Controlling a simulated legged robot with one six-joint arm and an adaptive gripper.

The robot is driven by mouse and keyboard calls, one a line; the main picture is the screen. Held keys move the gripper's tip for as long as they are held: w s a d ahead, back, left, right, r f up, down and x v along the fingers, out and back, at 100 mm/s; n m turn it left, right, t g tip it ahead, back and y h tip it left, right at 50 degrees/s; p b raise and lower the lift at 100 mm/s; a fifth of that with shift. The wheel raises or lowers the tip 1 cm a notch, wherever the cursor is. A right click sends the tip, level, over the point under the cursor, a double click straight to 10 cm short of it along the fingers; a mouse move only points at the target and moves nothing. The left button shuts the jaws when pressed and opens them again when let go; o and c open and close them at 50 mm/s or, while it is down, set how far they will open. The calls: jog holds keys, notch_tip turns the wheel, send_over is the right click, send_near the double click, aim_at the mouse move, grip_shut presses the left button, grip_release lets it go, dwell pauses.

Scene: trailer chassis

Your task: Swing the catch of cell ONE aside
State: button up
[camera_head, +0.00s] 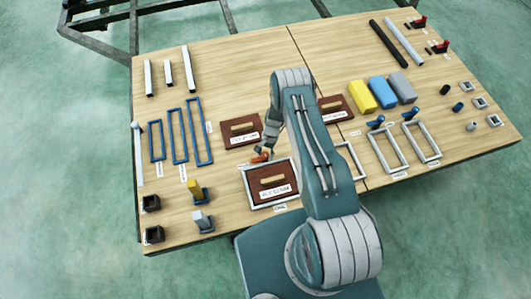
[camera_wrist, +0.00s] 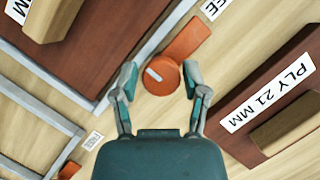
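The orange catch (camera_wrist: 187,40) has a round knob with a pale mark. Its flat arm points to the upper right in the wrist view, roughly parallel to the grey frame bar, and does not visibly cross the board. In the head view the catch (camera_head: 261,157) is small, at the far edge of the framed cell (camera_head: 297,178) with a label that appears to read ONE. A dark red-brown board (camera_head: 268,174) with a wooden handle lies inside that cell. My gripper (camera_wrist: 160,78) is open, with one finger on each side of the knob. Contact cannot be told.
Another brown board (camera_wrist: 285,92), labelled PLY 21 MM, lies close to the right finger. Another grey frame (camera_wrist: 38,128) and a second orange piece (camera_wrist: 70,169) are at lower left. Yellow (camera_head: 361,96), blue (camera_head: 382,92) and grey (camera_head: 402,87) blocks stand farther right on the table.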

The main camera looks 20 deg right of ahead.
jog(key=shift+w+r, duration=0.15)
jog(key=shift+w, duration=0.05)
jog(key=shift+w+d+r, duration=0.1)
jog(key=shift+d+r, duration=0.05)
jog(key=shift+r, duration=0.2)
jog(key=v, duration=1.1)
